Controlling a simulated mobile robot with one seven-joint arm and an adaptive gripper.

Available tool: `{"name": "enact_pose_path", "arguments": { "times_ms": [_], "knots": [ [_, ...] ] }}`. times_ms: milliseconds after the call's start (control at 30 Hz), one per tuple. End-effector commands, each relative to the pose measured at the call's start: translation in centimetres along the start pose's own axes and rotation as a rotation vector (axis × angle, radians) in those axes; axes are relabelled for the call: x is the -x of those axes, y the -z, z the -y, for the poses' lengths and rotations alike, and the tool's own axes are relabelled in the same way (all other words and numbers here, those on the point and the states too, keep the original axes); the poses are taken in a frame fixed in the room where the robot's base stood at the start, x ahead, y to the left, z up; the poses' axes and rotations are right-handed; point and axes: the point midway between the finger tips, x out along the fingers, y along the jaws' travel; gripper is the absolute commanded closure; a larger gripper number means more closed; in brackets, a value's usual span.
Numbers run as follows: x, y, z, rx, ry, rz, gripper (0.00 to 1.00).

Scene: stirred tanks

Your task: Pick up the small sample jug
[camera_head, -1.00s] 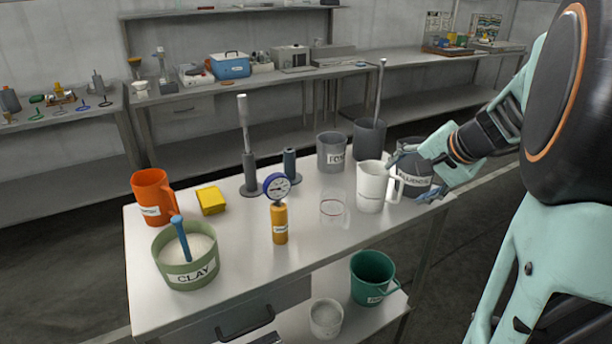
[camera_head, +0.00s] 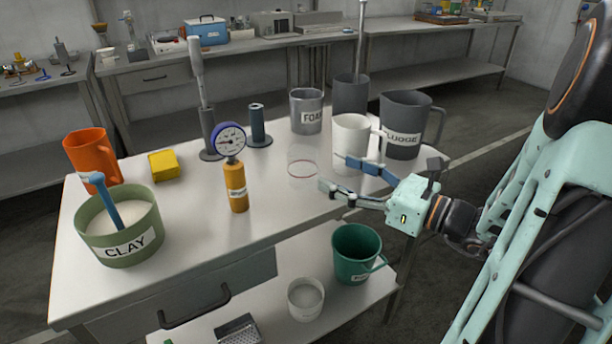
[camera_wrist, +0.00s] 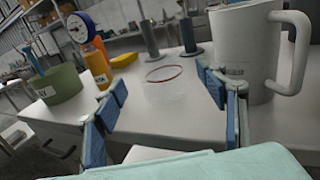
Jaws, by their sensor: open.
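A small clear vessel (camera_head: 303,168) with a red ring stands upright on the white-topped table. No handle shows on it, and no label marks it as the sample jug. It also shows in the wrist view (camera_wrist: 164,88), ahead and between my fingers. A white jug (camera_head: 350,140) with a handle stands just right of it; in the wrist view the white jug (camera_wrist: 243,52) is close beside my right finger. My gripper (camera_head: 330,172) is open and empty, fingers pointing left towards the clear vessel. In the wrist view my gripper (camera_wrist: 160,82) has its fingers spread wide, apart from the vessel.
A grey SLUDGE jug (camera_head: 405,125) and a grey FOAM jug (camera_head: 306,112) stand behind. An orange cylinder with a gauge (camera_head: 236,188) is left of the clear vessel. A green CLAY tub (camera_head: 120,228), yellow block (camera_head: 163,164) and orange jug (camera_head: 92,158) are farther left. Buckets sit on the lower shelf.

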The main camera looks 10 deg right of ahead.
Motion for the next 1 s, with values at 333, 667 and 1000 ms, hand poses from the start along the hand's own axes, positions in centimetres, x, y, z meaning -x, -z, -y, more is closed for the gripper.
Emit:
{"name": "enact_pose_path", "arguments": {
  "times_ms": [333, 667, 1000],
  "knots": [
    [-4.2, 0.0, -0.1, 0.005, -0.004, -0.003, 0.34],
    [-8.6, -0.3, 0.0, 0.006, -0.005, -0.003, 0.34],
    [-9.3, -0.5, 0.0, 0.005, -0.003, -0.004, 0.35]
  ]
}}
